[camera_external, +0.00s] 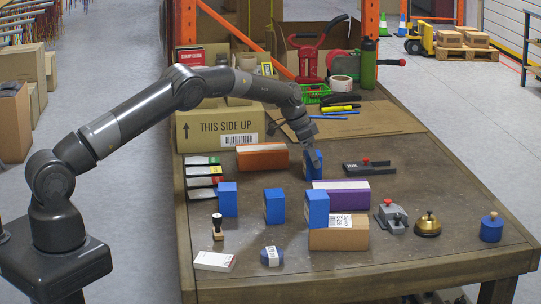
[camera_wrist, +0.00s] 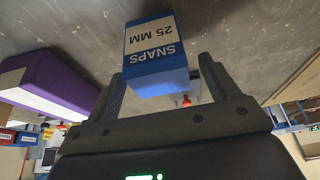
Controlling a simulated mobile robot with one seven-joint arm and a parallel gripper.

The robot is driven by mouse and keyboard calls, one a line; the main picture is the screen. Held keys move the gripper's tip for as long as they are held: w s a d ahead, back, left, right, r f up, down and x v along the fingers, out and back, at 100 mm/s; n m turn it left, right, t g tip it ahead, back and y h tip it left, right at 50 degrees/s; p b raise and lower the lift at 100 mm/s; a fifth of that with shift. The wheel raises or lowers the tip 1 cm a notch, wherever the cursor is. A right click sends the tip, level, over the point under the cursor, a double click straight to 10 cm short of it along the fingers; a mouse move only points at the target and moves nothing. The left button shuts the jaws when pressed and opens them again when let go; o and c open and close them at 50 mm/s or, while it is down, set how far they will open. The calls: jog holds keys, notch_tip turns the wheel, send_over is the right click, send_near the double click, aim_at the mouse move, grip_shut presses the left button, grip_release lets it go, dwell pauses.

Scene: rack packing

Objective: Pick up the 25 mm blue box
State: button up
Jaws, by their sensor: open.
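The 25 mm blue box (camera_wrist: 158,78) shows in the wrist view with a white label reading "SNAPS 25 MM", upside down in the picture. It lies between and just beyond the two fingertips of my gripper (camera_wrist: 163,72), which is open. I cannot tell whether either finger touches it. In the external view my gripper (camera_external: 312,152) is at a blue box (camera_external: 313,170) behind the purple box, and partly covers it. Other blue boxes stand nearer the front: one at the left (camera_external: 228,200), one in the middle (camera_external: 274,207) and one by the cardboard carton (camera_external: 317,210).
A purple box (camera_external: 345,199) and a cardboard carton (camera_external: 338,238) stand close in front. An orange box (camera_external: 262,160) is to the left, a black stapler-like tool (camera_external: 369,168) to the right. A bell (camera_external: 428,226) stands front right.

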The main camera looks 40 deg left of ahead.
jog(key=shift+w+d+f, duration=0.1)
jog(key=shift+f, duration=0.1)
jog(key=c, duration=1.1)
jog(key=shift+c, duration=0.2)
jog(key=shift+r, duration=0.1)
